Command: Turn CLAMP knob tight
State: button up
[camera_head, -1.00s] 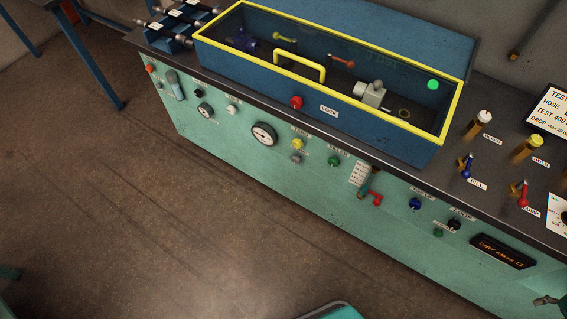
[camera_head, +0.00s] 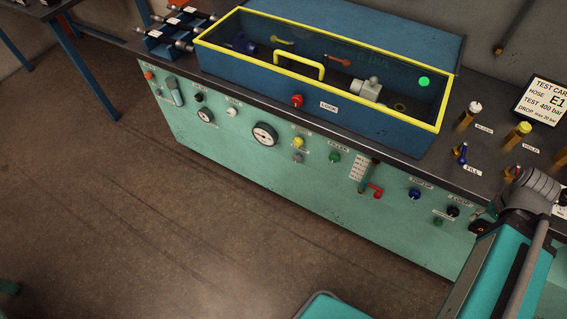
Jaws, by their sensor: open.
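A black knob (camera_head: 453,211) sits on the green front panel at the lower right, under a small label. The label's lettering is too small to read surely, so I cannot confirm that this is the CLAMP knob. My arm reaches in from the lower right corner. What seems to be the tip of my gripper (camera_head: 480,213) shows small just right of the black knob, apart from it and open. Most of the gripper is hidden behind my arm. Another black knob (camera_head: 200,97) is at the panel's left part.
The bench top (camera_head: 440,175) juts above the panel. It carries a yellow-rimmed blue box (camera_head: 300,90) and upright valves. The floor (camera_head: 150,220) in front is clear.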

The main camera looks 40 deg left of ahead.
aim_at(296, 158)
jog(key=u, duration=1.85)
jog(key=k, duration=0.5)
jog(key=u, duration=0.2)
jog(key=i, duration=0.45)
